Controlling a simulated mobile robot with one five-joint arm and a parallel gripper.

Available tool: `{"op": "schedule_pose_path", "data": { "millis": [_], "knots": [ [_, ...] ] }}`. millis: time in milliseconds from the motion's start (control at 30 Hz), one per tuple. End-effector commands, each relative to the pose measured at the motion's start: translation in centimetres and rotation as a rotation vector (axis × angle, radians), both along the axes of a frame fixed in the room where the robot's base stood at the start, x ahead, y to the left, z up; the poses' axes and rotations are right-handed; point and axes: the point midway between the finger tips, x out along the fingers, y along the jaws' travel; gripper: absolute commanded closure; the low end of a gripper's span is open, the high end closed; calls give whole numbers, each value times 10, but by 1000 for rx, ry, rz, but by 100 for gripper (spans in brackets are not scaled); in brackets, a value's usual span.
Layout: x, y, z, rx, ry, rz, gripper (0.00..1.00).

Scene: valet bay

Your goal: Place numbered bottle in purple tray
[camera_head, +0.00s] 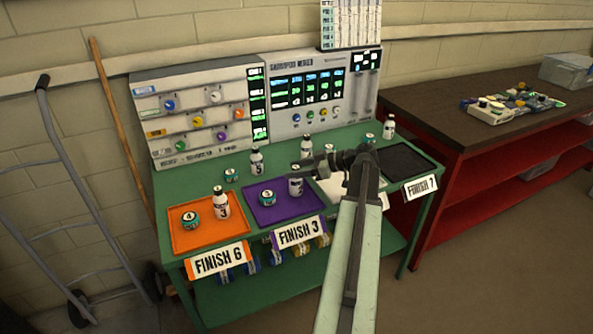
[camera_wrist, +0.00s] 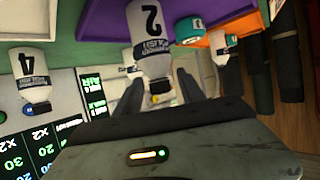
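The purple tray (camera_head: 262,214) lies on the green bench, its far edge reaching toward my gripper (camera_head: 301,170). A teal can numbered 3 (camera_head: 268,197) sits in it. A white bottle (camera_head: 296,187) is at the tray's right side, directly below my gripper. In the wrist view this bottle is numbered 2 (camera_wrist: 151,28), with its cap end between my fingers (camera_wrist: 160,75). The fingers look apart, with a gap beside the bottle's neck. Whether its base touches the tray is unclear. The purple tray also shows in the wrist view (camera_wrist: 100,20).
The orange tray (camera_head: 210,236) at left holds a bottle numbered 3 (camera_head: 222,206) and a can numbered 4 (camera_head: 192,220). Another bottle (camera_head: 256,162) stands behind the purple tray. A black tray (camera_head: 405,165) is at right. A control panel (camera_head: 310,95) backs the bench.

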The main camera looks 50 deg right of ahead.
Motion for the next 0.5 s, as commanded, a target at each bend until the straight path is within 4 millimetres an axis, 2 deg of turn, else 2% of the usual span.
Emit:
{"op": "schedule_pose_path", "data": {
  "millis": [300,367,500],
  "knots": [
    [0,0,6,0,0,-1,54],
    [-7,-5,9,0,0,-3,54],
    [-33,-19,24,-1,0,-4,54]
  ]
}}
